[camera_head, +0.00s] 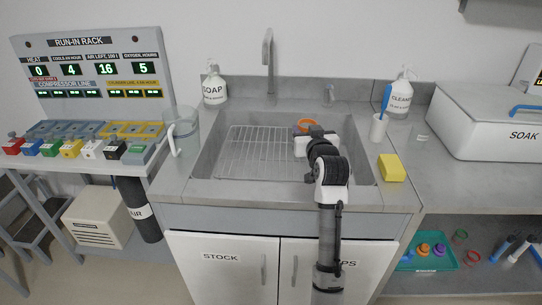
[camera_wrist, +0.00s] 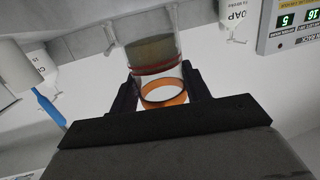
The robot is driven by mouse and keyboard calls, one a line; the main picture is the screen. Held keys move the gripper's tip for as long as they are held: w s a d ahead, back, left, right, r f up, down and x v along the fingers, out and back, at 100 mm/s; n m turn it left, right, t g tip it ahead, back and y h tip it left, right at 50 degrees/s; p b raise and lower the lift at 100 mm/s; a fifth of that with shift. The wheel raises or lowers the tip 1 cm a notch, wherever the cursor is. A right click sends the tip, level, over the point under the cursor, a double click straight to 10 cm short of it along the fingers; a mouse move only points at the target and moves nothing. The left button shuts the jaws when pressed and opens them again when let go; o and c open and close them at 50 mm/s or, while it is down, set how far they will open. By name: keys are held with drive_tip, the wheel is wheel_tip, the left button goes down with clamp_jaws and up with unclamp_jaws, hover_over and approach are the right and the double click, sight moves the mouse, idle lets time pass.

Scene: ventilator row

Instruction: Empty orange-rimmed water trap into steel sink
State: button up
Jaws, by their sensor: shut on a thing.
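The orange-rimmed water trap (camera_wrist: 163,95) is a clear cup between the two dark fingers of my gripper (camera_wrist: 160,85) in the wrist view. My gripper is shut on it. A greyish-brown area and a red line show in or through its clear wall; I cannot tell whether this is liquid. In the head view, a bit of the trap's orange (camera_head: 305,124) shows beyond my gripper, above the back right of the steel sink (camera_head: 207,140). The trap looks tilted, but its exact angle is unclear. My wrist hides most of it there.
A wire rack (camera_head: 250,150) lies in the sink's left part. The tap (camera_head: 268,55) stands behind. A soap bottle (camera_head: 214,86), a clear jug (camera_head: 184,130), a brush cup (camera_head: 378,128), a cleaner bottle (camera_head: 400,92) and a yellow sponge (camera_head: 391,168) stand around the basin.

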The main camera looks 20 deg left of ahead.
drive_tip(key=shift+a, duration=0.1)
drive_tip(key=shift+a, duration=0.1)
drive_tip(key=shift+w+a+f+n+g+h+p, duration=0.15)
drive_tip(key=shift+a+f+n+g+h+p, duration=0.2)
drive_tip(key=shift+a+n+g+p, duration=0.25)
drive_tip(key=shift+w+a+f+n+g+h+p, duration=0.15)
drive_tip(key=shift+a+f+n+g+h+p, duration=0.35)
drive_tip(key=shift+n+p, duration=0.3)
drive_tip(key=shift+n+g+h, duration=0.6)
drive_tip(key=shift+n+h, duration=0.3)
drive_tip(key=shift+h, duration=0.05)
drive_tip(key=shift+w+a+f+p, duration=0.15)
drive_tip(key=shift+a+f+p, duration=0.05)
drive_tip(key=shift+a+f, duration=0.65)
drive_tip(key=shift+w+a+f+p, duration=0.15)
drive_tip(key=shift+a+f, duration=0.6)
drive_tip(key=shift+f, duration=0.1)
drive_tip(key=shift+f+h, duration=0.2)
drive_tip(key=shift+h, duration=0.1)
drive_tip(key=shift+w+a+f+n+g+h+p, duration=0.1)
drive_tip(key=shift+a+f+n+g+h+p, duration=0.2)
drive_tip(key=shift+n, duration=0.1)
drive_tip(key=shift+a+f+n+g+h, duration=0.1)
drive_tip(key=shift+f+n+g+h, duration=0.4)
drive_tip(key=shift+f+n+h, duration=0.55)
drive_tip(key=shift+a+r+h+p, duration=0.15)
drive_tip(key=shift+r+h+p, duration=0.2)
drive_tip(key=shift+h+p, duration=0.45)
